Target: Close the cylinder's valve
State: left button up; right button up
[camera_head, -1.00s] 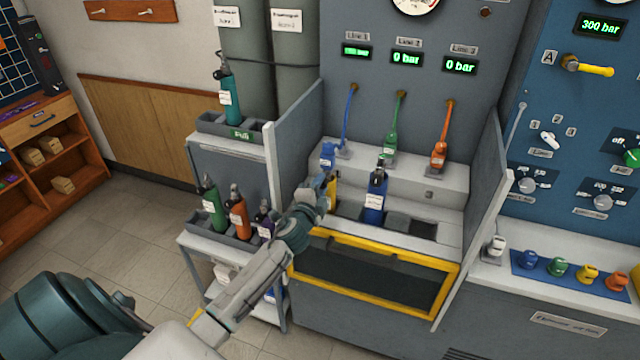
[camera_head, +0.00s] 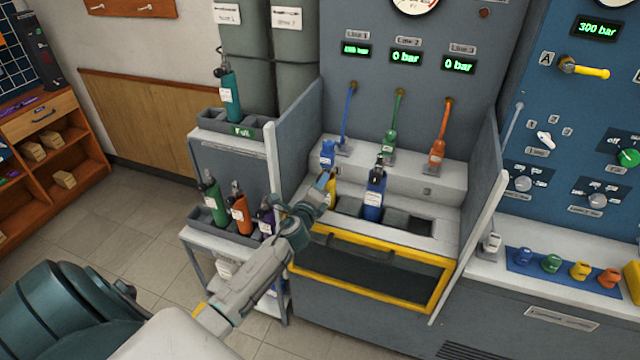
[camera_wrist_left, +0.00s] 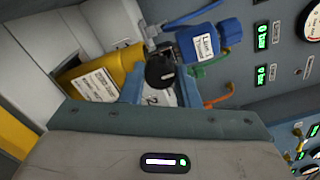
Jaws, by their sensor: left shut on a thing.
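The yellow cylinder (camera_head: 331,192) stands in the leftmost slot of the bench, mostly hidden behind my left gripper in the head view. In the left wrist view, the yellow cylinder (camera_wrist_left: 92,75) shows its white label, with a black valve knob (camera_wrist_left: 160,72) at its top. My left gripper (camera_head: 325,180) is at the cylinder's top, its blue fingers (camera_wrist_left: 160,85) on either side of the knob and shut on it. The blue Line 1 connector (camera_wrist_left: 208,42) sits close beside the valve; whether they are joined is unclear. My right gripper is out of view.
A blue cylinder (camera_head: 374,195) stands in the middle slot. Side panels (camera_head: 292,135) flank the bench, and a yellow-framed door (camera_head: 375,268) is in front. Line 2 (camera_head: 406,57) and Line 3 (camera_head: 459,65) displays read 0 bar. More cylinders (camera_head: 238,212) stand on the left cart.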

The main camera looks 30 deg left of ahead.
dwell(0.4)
pick_arm(q)
jog(key=o, duration=1)
jog(key=shift+s, duration=0.1)
jog(key=b+v, duration=0.2)
jog(key=v, duration=0.8)
jog(key=shift+s+d, duration=0.2)
jog(key=shift+s, duration=0.05)
jog(key=shift+f, duration=0.1)
